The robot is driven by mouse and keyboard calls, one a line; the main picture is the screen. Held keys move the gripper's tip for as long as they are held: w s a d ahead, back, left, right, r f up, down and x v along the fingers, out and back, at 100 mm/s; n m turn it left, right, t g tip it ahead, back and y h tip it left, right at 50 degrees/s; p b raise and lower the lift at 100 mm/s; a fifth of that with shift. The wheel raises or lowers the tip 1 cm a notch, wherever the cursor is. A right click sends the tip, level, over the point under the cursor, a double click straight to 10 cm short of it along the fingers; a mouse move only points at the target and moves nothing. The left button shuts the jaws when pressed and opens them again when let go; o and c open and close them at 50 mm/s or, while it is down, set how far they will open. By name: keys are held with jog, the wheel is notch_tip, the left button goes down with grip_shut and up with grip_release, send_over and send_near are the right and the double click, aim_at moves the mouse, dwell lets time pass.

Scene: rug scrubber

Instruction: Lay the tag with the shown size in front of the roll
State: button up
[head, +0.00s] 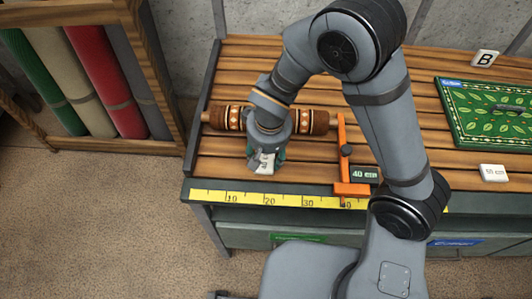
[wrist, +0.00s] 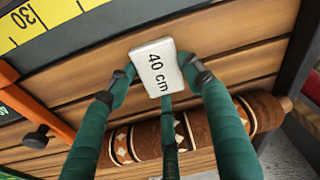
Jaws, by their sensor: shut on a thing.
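A white tag (head: 264,164) is between the fingers of my gripper (head: 265,153). In the wrist view the tag (wrist: 156,66) reads "40 cm", with the green fingers (wrist: 158,78) shut around its edges. The brown patterned roll (head: 311,121) lies on the slatted bench behind the tag, partly hidden by my gripper; it also shows in the wrist view (wrist: 202,132). I cannot tell whether the tag touches the slats. An orange slider (head: 342,150) stands at the roll's right end, and its dark display (head: 365,174) reads "40 cm".
A yellow ruler (head: 285,201) runs along the bench's front edge. Another white tag (head: 493,173), apparently "60 cm", lies at the right near a green patterned rug (head: 488,112). A "B" tag (head: 485,58) is at the back. A rack of rolls (head: 92,75) stands left.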

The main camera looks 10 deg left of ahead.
jog(key=shift+f+b, duration=0.35)
jog(key=shift+b, duration=0.15)
jog(key=shift+s+d+f, duration=0.1)
jog(key=shift+s, duration=0.05)
jog(key=o, duration=1)
jog(key=shift+o, duration=0.2)
